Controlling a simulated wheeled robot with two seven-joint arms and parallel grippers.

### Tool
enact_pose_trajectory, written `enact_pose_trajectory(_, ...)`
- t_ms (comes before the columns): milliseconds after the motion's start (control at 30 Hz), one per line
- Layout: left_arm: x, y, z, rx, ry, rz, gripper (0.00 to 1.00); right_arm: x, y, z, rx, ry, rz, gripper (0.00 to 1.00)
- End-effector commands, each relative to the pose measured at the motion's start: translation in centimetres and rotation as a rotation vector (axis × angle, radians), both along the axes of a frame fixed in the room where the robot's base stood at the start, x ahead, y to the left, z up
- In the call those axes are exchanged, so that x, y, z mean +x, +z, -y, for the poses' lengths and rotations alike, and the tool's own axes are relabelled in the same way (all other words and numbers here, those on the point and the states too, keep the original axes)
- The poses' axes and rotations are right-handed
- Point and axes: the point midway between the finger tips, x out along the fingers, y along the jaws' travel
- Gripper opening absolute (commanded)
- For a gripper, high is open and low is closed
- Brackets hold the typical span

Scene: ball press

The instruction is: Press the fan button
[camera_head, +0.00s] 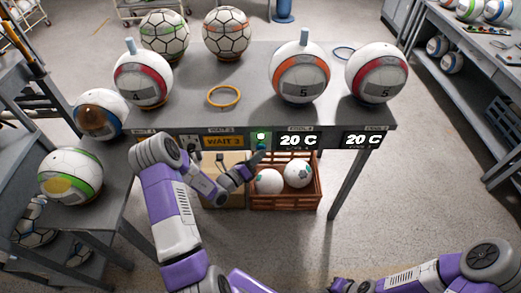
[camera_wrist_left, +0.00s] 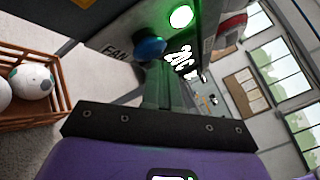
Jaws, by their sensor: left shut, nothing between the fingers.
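The fan button is a blue round button (camera_wrist_left: 150,46) beside the printed word FAN in the left wrist view. In the head view the blue button (camera_head: 262,147) shows small on the table's front panel, below a lit green lamp (camera_head: 261,135). The lamp also glows in the left wrist view (camera_wrist_left: 181,16). My left gripper (camera_head: 254,160) is shut and empty, its tips just below the button. Its fingers (camera_wrist_left: 157,68) point at the button in the left wrist view; I cannot tell whether they touch it. My right gripper (camera_head: 341,284) is at the bottom edge, partly cut off.
The grey table (camera_head: 215,118) carries several balls and an orange ring (camera_head: 223,96). Its front panel has a WAIT 2 sign (camera_head: 222,142) and 20 C displays (camera_head: 298,141). A brown crate (camera_head: 285,203) with two balls and a cardboard box (camera_head: 222,203) stand below.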

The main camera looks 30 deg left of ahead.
Motion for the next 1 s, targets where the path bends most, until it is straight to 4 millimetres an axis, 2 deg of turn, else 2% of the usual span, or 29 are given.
enact_pose_trajectory(467,0.64,0.01,-0.39,0.000,0.000,0.000,0.00,0.00,0.12,0.00,0.000,0.000,0.000,0.00)
enact_pose_trajectory(1000,-0.14,-0.01,0.09,0.000,0.000,0.000,0.00,0.00,0.68,0.00,0.000,0.000,0.000,0.00)
